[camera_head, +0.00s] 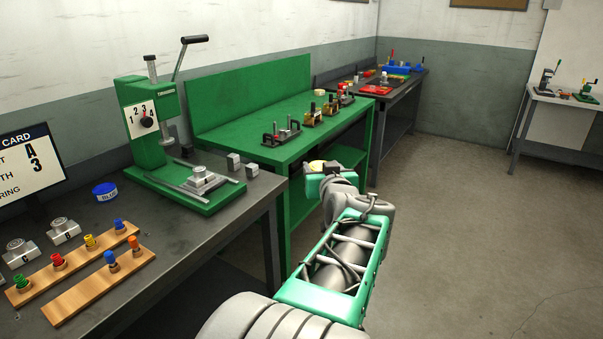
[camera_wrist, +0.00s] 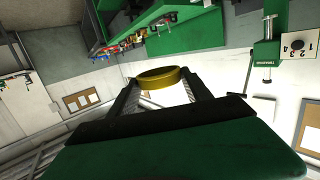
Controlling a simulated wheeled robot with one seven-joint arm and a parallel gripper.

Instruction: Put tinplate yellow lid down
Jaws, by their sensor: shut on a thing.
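The yellow lid (camera_wrist: 160,77) is round and shallow and sits between the two fingertips of my gripper (camera_wrist: 158,90) in the wrist view. My gripper is shut on it, one finger at each side. In the head view a small yellow part of the lid (camera_head: 317,165) shows at the far end of my arm, beside the green bench. The lid is held in the air and touches no table. My own wrist hides most of the fingers in the head view.
A dark bench (camera_head: 205,245) at left carries a green press (camera_head: 150,130), a blue lid (camera_head: 105,191) and wooden peg racks (camera_head: 75,262). A green bench (camera_head: 255,130) with fixtures stands behind. A dark table (camera_head: 405,88) lies farther back. The floor at right is clear.

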